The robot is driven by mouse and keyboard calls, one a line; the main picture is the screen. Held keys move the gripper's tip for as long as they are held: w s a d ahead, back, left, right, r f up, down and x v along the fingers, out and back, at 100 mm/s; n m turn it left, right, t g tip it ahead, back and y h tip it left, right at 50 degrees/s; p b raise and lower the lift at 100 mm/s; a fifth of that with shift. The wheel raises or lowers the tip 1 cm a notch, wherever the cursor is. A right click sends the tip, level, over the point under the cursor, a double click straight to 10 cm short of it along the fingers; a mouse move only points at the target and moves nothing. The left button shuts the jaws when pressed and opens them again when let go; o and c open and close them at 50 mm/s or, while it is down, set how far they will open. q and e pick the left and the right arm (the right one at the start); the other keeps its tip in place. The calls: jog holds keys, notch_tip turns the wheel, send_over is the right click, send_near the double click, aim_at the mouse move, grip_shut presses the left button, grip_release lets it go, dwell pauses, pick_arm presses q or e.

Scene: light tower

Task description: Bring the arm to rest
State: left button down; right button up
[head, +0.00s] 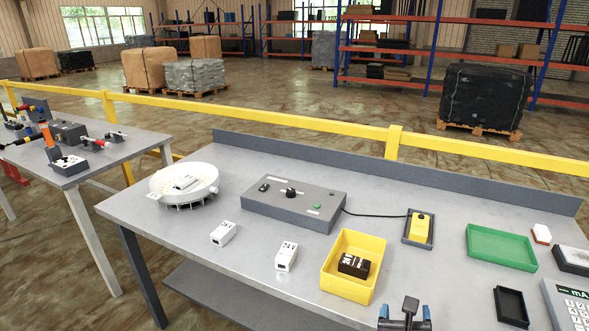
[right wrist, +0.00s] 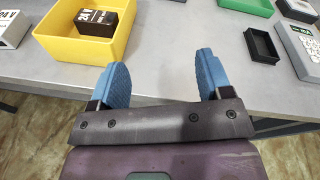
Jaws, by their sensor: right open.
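My right gripper (head: 404,318) shows at the bottom edge of the head view, in front of the workbench's near edge. In the right wrist view its two blue fingers (right wrist: 162,85) are spread apart with nothing between them. The grey workbench (head: 240,178) lies beyond the fingertips. The yellow bin (head: 345,287) is to the left of the fingers in the right wrist view, apart from them. It holds a dark labelled block (head: 354,264). My left gripper is not in view.
A grey control box (head: 294,205), a white round fixture (head: 205,178), two white blocks (head: 223,233) (head: 287,256), a green tray (head: 500,246) and a small black tray (head: 511,306) stand on the bench. A yellow device (head: 420,228) sits in a holder. Bench space between them is clear.

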jog(key=a+r+n+t+y, duration=0.2)
jog(key=r+n+t+y, duration=0.1)
jog(key=n, duration=0.7)
jog(key=a+r+n+t+y, duration=0.2)
jog(key=n+t+y, duration=0.1)
jog(key=n, duration=0.7)
jog(key=s+d+f+n+g, duration=0.4)
jog(key=s+f+n, duration=0.4)
jog(key=f+n, duration=0.1)
jog(key=s+d+f+n+g, duration=0.5)
jog(key=s+f+n, duration=0.3)
jog(key=f, duration=0.2)
jog(key=shift+d+f+n, duration=0.15)
jog(key=shift+n, duration=0.25)
jog(key=shift+s, duration=0.1)
